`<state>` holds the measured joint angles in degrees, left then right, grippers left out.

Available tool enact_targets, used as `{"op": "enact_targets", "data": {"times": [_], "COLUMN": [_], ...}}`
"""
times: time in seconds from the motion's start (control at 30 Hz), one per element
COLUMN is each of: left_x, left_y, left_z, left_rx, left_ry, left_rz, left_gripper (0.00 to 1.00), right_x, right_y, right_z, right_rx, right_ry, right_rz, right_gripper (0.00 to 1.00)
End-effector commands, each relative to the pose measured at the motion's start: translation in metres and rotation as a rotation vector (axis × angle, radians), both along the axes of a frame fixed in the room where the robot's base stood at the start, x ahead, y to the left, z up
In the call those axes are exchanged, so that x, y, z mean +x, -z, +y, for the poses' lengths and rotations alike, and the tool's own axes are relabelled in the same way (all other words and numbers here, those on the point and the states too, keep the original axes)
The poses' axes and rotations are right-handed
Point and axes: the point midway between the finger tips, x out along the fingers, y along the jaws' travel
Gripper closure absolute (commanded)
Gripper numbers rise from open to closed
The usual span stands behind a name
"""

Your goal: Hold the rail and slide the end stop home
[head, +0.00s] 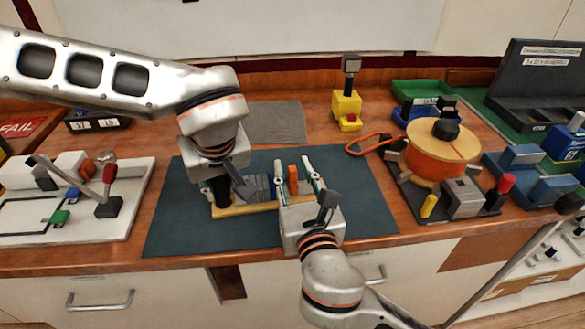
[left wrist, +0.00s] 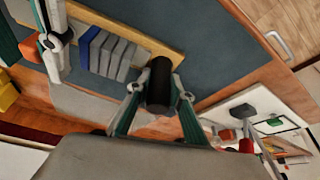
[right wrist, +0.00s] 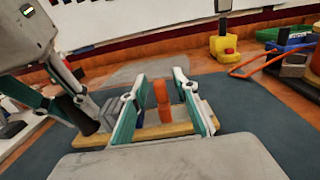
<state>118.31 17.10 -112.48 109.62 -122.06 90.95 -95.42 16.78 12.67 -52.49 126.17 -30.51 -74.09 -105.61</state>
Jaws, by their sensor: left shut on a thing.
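A pale wooden base (head: 240,210) with the rail lies on the dark mat (head: 350,200). Several grey breakers (head: 256,187) and a blue one (left wrist: 88,48) stand side by side on it. A black upright handle (left wrist: 160,85) stands at its left end in the head view. My left gripper (head: 221,190) is shut on this handle. The orange end stop (right wrist: 162,102) stands upright on the base, right of the breakers. My right gripper (right wrist: 162,78) is open, with one finger on each side of the end stop and gaps visible. The rail itself is mostly hidden.
A white board with a red-handled lever (head: 108,180) stands left. An orange drum fixture (head: 437,155) stands right, near a yellow device (head: 347,108) and an orange cable loop (head: 370,143).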

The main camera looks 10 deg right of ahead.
Motion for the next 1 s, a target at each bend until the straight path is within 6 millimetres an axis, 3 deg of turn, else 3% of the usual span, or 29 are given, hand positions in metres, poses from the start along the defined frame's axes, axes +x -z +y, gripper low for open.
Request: {"op": "enact_targets", "data": {"times": [0.37, 0.5, 0.77, 1.0], "left_x": [0.001, 0.001, 0.001, 0.0], "left_y": [-0.001, -0.001, -0.001, -0.001], "left_z": [0.0, 0.0, 0.0, -0.001], "left_rx": [-0.001, -0.001, -0.001, -0.002], "left_ry": [0.0, 0.0, 0.0, 0.002], "left_rz": [-0.003, -0.003, -0.003, -0.002], "left_gripper": [1.0, 1.0, 1.0, 1.0], "right_x": [0.006, 0.006, 0.006, 0.003], "right_y": [0.0, 0.0, 0.0, 0.0], "right_z": [0.001, 0.001, 0.005, 0.033], "right_rx": [0.002, 0.002, 0.003, 0.005], "right_ry": [-0.001, -0.001, -0.002, -0.006], "right_rz": [0.001, 0.0, 0.001, 0.001], "right_gripper": [0.71, 1.0, 1.0, 1.0]}}
